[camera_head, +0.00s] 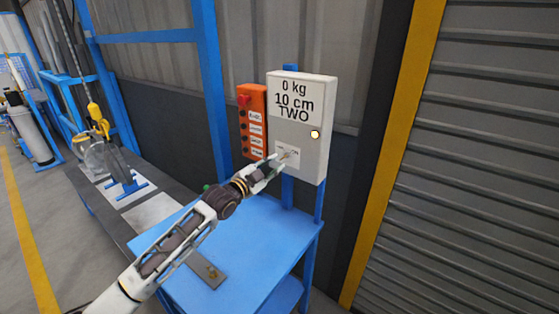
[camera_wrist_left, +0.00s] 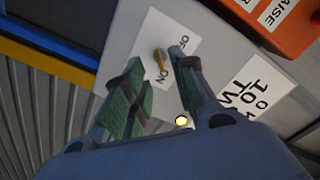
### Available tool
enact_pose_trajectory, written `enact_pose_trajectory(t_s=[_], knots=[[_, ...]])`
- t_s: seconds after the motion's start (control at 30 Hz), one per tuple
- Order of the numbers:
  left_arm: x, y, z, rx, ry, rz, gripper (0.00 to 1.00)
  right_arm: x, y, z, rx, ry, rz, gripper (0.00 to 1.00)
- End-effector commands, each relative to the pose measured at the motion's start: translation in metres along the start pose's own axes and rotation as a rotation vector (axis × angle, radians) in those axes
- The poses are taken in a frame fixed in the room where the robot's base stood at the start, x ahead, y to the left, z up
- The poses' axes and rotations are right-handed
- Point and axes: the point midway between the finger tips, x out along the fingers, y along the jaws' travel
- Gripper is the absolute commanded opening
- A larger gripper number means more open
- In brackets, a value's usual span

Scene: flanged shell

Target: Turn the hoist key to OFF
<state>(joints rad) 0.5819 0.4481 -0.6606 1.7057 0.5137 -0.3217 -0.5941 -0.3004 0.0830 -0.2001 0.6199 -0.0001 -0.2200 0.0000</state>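A light grey control box (camera_head: 310,150) hangs on a blue post and reads "0 kg", "10 cm", "TWO". A white label with OFF and ON is on its lower front, and the small brass hoist key (camera_wrist_left: 160,62) stands out from that label. My left gripper (camera_head: 277,164) is in front of the label, its fingers partly hiding the key in the head view. In the left wrist view, the left gripper (camera_wrist_left: 158,88) has its green-padded fingers apart, with the key just beyond the gap between the tips. I cannot tell whether either finger touches it. My right gripper is in neither view.
An orange button panel (camera_head: 252,122) with a red knob hangs left of the box. A lit round lamp (camera_head: 314,134) is on the box front. Below is a blue table (camera_head: 270,235) with a grey plate (camera_head: 207,272) on it. A grey shutter is at right.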

Motion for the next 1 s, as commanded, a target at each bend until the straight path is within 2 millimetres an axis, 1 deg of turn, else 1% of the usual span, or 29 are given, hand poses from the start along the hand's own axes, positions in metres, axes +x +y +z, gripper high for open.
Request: enact_pose_trajectory(t_s=[0.3,0.5,0.7,0.97,1.0], knots=[[0.028,0.0,-0.001,0.0,0.001,0.0,0.27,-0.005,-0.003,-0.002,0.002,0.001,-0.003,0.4],[0.04,0.0,0.0,0.0,0.0,0.001,0.27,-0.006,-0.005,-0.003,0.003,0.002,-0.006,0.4],[0.044,0.001,0.0,0.0,0.0,0.001,0.27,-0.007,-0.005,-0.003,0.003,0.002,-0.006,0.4],[0.045,0.001,0.0,0.0,0.0,0.001,0.27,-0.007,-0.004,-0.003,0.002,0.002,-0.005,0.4],[0.045,0.001,0.0,0.0,0.0,0.001,0.24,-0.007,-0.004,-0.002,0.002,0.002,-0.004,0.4]])
